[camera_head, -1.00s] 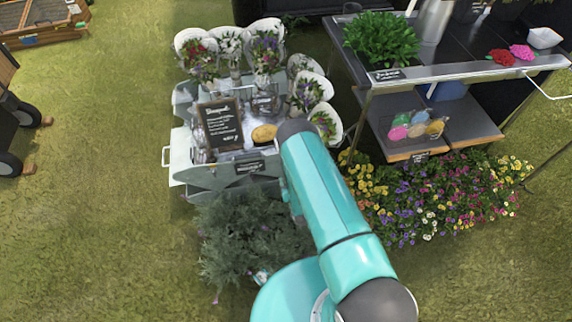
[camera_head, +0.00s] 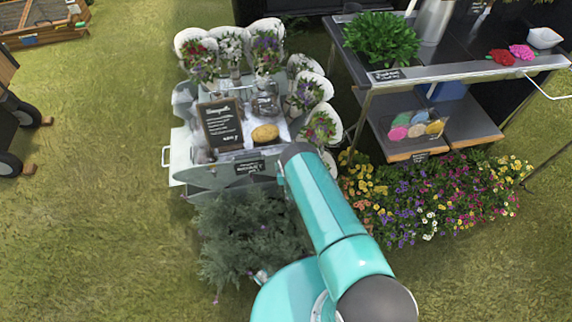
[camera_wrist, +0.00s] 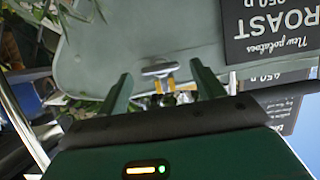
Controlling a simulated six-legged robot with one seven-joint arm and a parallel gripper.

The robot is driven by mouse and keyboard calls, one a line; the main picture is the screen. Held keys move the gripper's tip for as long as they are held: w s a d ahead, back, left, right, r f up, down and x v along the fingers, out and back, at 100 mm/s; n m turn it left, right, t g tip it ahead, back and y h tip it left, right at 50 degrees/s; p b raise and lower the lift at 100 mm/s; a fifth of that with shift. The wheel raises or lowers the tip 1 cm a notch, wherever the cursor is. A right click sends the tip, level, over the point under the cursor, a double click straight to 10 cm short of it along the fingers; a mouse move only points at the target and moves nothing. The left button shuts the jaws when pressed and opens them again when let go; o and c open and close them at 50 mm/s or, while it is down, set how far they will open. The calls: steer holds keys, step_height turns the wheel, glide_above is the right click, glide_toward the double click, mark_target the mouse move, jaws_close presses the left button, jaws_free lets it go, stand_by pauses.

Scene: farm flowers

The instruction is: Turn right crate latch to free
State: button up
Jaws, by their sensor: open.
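In the wrist view a small silver T-shaped latch (camera_wrist: 158,69) with a yellow, brass-like part stands against a grey-green crate panel (camera_wrist: 115,50). My gripper (camera_wrist: 163,86) is open, with its two dark green fingers apart. The latch appears between the fingertips, one finger to each side. Whether either finger touches it, I cannot tell. In the head view the grey-green flower stand (camera_head: 218,180) stands beyond my teal arm. My gripper and the latch are hidden there.
A black sign reading "New potatoes ROAST" (camera_wrist: 272,30) appears upside down beside the latch. In the head view a grey-green bush (camera_head: 250,240) stands before the stand. Colourful flowers (camera_head: 430,200) and a dark table (camera_head: 455,65) lie right. Open grass (camera_head: 100,220) lies left.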

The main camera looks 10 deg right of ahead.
steer(key=shift+w+f, duration=0.2)
steer(key=shift+w, duration=0.35)
steer(key=c, duration=1)
